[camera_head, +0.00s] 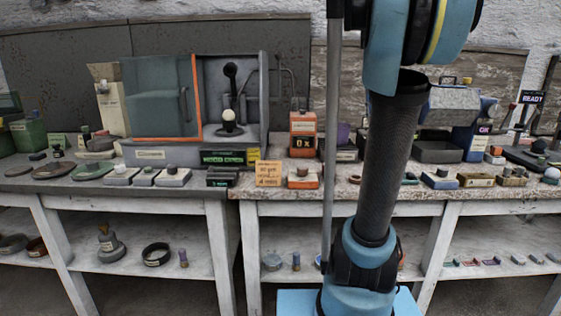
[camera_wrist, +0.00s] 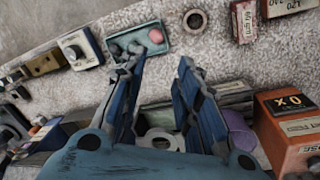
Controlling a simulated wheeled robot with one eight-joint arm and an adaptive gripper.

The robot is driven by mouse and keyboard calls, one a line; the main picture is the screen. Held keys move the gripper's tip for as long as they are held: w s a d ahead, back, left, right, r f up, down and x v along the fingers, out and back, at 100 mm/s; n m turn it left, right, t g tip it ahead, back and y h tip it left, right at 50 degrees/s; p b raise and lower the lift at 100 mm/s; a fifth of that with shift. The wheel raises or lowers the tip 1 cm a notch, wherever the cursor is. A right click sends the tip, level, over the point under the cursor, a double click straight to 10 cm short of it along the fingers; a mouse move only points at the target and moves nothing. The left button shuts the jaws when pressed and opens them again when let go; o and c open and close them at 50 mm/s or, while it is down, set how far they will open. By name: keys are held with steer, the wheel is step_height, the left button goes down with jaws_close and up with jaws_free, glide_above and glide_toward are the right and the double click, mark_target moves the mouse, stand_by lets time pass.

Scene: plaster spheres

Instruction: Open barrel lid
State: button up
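No thing in either view is clearly a barrel or its lid. My gripper (camera_wrist: 160,62) shows in the wrist view with its two blue and black fingers spread apart. It is open, with only the pale speckled tabletop seen between the fingertips.
An orange box marked X 0 (camera_wrist: 290,125) stands right of my gripper; it also shows in the head view (camera_head: 303,134). A grey open bin (camera_head: 437,151) and a blue container (camera_head: 472,140) stand right of my arm. Small knobbed blocks line the bench's front edge.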

steer(key=s+a+f+n+t, duration=0.1)
steer(key=s+a+f, duration=0.3)
steer(key=f, duration=0.6)
steer(key=s+a+f+n+t, duration=0.1)
steer(key=s+a+f+n, duration=0.2)
steer(key=s+f, duration=0.5)
steer(key=s+a+f+n+y, duration=0.1)
steer(key=s+a+f, duration=0.5)
steer(key=f, duration=0.7)
steer(key=shift+s+f+n+t, duration=0.15)
steer(key=shift+s+n+t, duration=0.35)
steer(key=shift+n, duration=0.4)
